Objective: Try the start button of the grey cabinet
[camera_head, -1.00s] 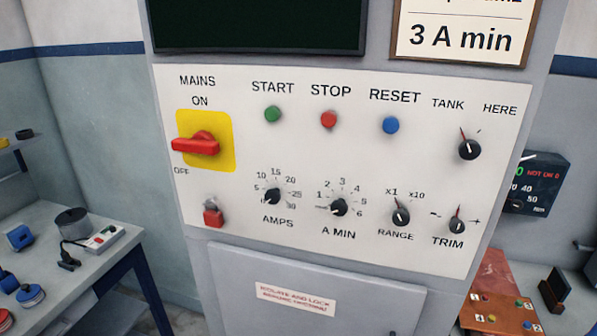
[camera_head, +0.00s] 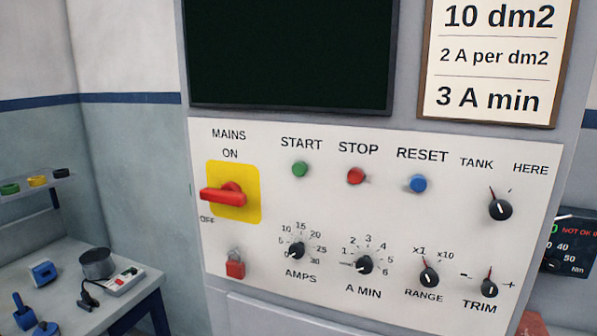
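The grey cabinet (camera_head: 410,70) fills the middle of the head view, with a white control panel (camera_head: 330,215) on its front. The green START button (camera_head: 300,169) is at the panel's upper left, under its label. The red STOP button (camera_head: 356,175) and blue RESET button (camera_head: 418,183) are to its right. The red MAINS handle (camera_head: 223,195) lies roughly level on a yellow plate (camera_head: 249,207), between the ON and OFF marks. A red padlock (camera_head: 235,264) hangs below it on the panel. The screen (camera_head: 290,50) above is dark. Neither gripper is in view.
Black knobs for AMPS (camera_head: 297,250), A MIN (camera_head: 364,265), RANGE (camera_head: 429,278), TRIM (camera_head: 489,288) and TANK (camera_head: 500,209) sit on the panel. A card (camera_head: 495,60) reads 10 dm2, 2 A per dm2, 3 A min. A bench (camera_head: 60,262) with a power strip (camera_head: 126,281) stands left.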

